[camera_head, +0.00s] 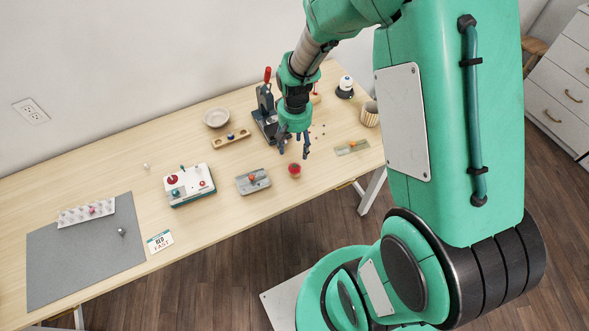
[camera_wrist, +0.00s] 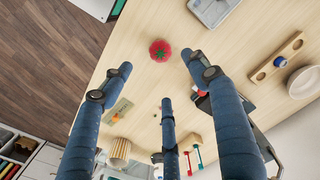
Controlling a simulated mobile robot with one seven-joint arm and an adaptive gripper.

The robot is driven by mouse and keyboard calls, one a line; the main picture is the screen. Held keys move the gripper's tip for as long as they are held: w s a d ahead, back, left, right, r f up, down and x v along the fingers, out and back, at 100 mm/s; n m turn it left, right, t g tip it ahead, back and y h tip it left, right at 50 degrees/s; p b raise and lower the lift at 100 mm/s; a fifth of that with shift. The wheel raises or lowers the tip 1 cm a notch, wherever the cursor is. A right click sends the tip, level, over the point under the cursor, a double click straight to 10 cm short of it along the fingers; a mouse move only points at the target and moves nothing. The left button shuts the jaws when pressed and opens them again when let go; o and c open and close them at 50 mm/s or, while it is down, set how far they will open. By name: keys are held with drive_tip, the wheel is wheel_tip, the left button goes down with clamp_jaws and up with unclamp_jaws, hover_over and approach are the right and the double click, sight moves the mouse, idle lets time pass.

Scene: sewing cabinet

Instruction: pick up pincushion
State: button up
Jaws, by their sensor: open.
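The pincushion is a small round red thing with a green top (camera_head: 294,170), standing on the wooden table near its front edge. In the wrist view the pincushion (camera_wrist: 160,50) lies beyond the fingertips, near the top middle. My gripper (camera_head: 294,150) hangs above the table just behind the pincushion, fingers pointing down and apart from it. In the wrist view my gripper (camera_wrist: 160,72) shows its dark blue fingers spread wide, with nothing between them.
A grey tray (camera_head: 253,182) lies left of the pincushion, and a small green-grey board (camera_head: 352,147) lies to its right. A dark machine with a red handle (camera_head: 265,105) stands behind. A striped cup (camera_head: 370,114) stands at the right. The table around the pincushion is bare.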

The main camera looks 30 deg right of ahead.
sight(295, 166)
drive_tip(key=shift+f+b, duration=0.9)
drive_tip(key=shift+f, duration=3.4)
drive_tip(key=shift+w+f+b, duration=0.1)
drive_tip(key=shift+f+b, duration=0.8)
drive_tip(key=shift+f, duration=1.7)
drive_tip(key=shift+c, duration=0.3)
drive_tip(key=c, duration=1.2)
